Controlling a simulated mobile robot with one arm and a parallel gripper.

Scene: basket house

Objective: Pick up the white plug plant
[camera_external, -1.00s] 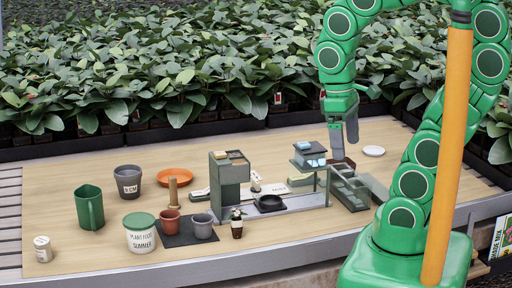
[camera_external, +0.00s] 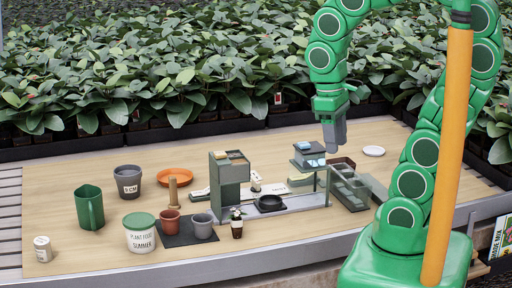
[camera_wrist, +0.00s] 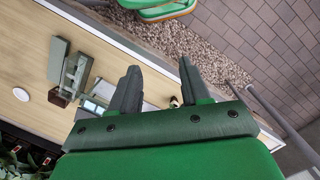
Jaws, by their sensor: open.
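A small plant with white blooms in a dark pot (camera_external: 237,222) stands upright near the table's front edge, right of the grey pot. In the wrist view a small white-and-dark thing (camera_wrist: 174,101) between my fingers may be this plant, but it is too small to be sure. My gripper (camera_external: 333,140) hangs in the air over the back right of the table, above the grey stand, well apart from the plant. Its two fingers show spread with nothing between their tips in the wrist view (camera_wrist: 160,68).
A grey pot (camera_external: 202,227), terracotta pot (camera_external: 171,223) and lidded white tub (camera_external: 140,236) stand left of the plant. A green-grey station (camera_external: 230,181) with a black dish (camera_external: 270,203) is behind it. Grey trays (camera_external: 350,188) lie at right. The table's front strip is clear.

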